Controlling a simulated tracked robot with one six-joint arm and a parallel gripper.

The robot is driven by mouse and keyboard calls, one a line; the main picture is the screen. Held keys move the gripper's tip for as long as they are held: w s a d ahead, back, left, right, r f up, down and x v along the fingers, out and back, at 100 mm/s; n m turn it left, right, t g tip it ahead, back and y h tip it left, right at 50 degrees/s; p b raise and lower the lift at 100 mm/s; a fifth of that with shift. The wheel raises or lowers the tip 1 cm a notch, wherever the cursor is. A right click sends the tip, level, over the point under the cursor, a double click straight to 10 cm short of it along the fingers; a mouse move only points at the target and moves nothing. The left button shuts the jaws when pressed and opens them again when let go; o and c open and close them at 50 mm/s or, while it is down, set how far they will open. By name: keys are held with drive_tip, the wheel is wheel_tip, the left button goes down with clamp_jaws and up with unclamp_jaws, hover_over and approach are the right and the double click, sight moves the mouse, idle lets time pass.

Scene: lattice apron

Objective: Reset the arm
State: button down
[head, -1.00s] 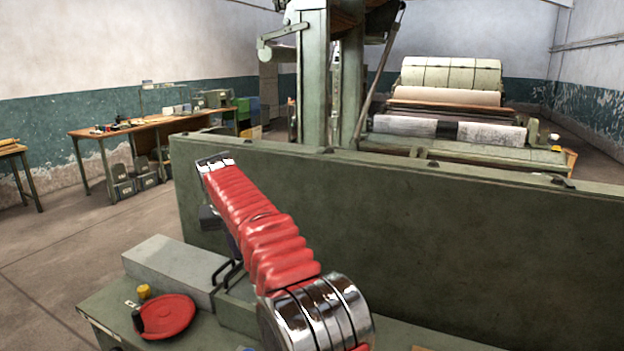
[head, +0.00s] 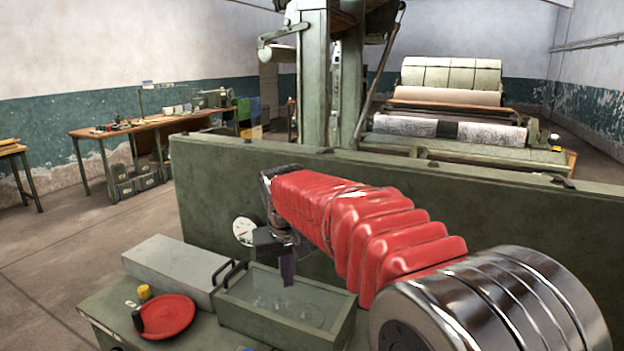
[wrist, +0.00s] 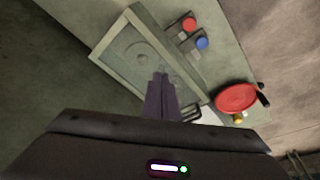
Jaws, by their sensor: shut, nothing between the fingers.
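My gripper (head: 287,272) hangs at the end of my red-sleeved arm in the head view, pointing down over a green tray (head: 330,340) with a glassy interior. In the wrist view its two dark fingers (wrist: 161,78) lie together with nothing between them. The tray's rim (wrist: 112,72) shows just beyond the fingertips there. My gripper appears above the tray, and I cannot tell the exact height.
A grey box (head: 170,268) and a red plate (head: 168,316) with a black handle lie left of the tray. A yellow knob (head: 144,291) is beside the plate. A tall green panel (head: 480,240) stands behind. Red (wrist: 189,24) and blue (wrist: 202,43) buttons show beside the tray.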

drive_tip(key=s+d+m, duration=0.1)
drive_tip(key=s+d, duration=0.6)
drive_tip(key=s, duration=0.3)
drive_tip(key=s+d+f+m+t, duration=0.1)
drive_tip(key=s+d, duration=0.6)
drive_tip(key=s, duration=0.3)
drive_tip(key=s+d+m+t, duration=0.1)
drive_tip(key=s+d, duration=0.6)
drive_tip(key=s, duration=0.3)
drive_tip(key=shift+d+f, duration=0.15)
drive_tip(key=shift+f, duration=0.15)
drive_tip(key=shift+s, duration=0.1)
